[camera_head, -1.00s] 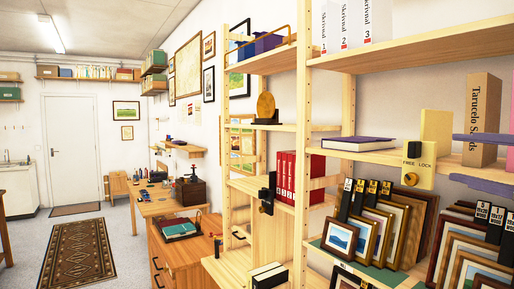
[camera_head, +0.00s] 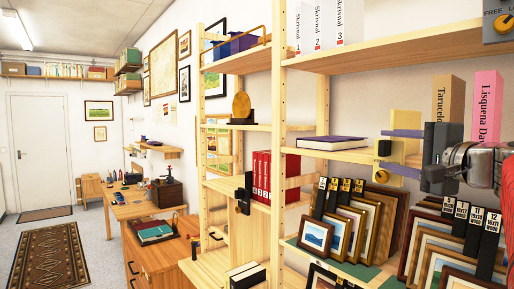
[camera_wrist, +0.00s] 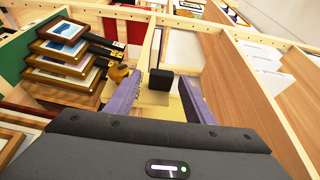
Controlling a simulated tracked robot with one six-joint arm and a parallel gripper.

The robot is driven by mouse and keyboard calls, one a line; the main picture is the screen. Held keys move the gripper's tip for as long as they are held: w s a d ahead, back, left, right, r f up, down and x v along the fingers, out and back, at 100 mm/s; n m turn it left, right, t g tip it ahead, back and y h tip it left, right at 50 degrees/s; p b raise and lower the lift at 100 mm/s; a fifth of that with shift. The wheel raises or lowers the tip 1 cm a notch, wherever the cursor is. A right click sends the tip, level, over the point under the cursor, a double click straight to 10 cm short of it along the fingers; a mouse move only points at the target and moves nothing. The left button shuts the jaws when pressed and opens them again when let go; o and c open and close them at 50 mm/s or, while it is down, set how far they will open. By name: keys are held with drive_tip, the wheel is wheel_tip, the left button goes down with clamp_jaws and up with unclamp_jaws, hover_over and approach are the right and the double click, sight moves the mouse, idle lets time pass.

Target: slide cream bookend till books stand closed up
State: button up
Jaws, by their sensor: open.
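The cream bookend (camera_head: 405,119) stands on the middle shelf at right in the head view, its amber knob (camera_head: 383,148) facing out. My gripper (camera_head: 390,151) is open, its two purple fingers at the bookend, one above the other in the picture. In the wrist view a pale plate (camera_wrist: 152,98) shows between the fingers; I cannot tell whether they touch it. A tan book (camera_head: 447,97) and a pink book (camera_head: 487,100) stand upright to the right. My dark gripper body hides their lower parts and any gap beside the bookend.
A purple book (camera_head: 332,142) lies flat on the shelf, left of the bookend. Framed pictures (camera_head: 314,236) lean below. White binders (camera_head: 340,22) and a grey bookend (camera_head: 500,25) stand on the shelf above.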

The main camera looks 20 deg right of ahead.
drive_tip(key=shift+w, duration=0.4)
drive_tip(key=shift+f, duration=0.1)
clamp_jaws()
idle(0.3)
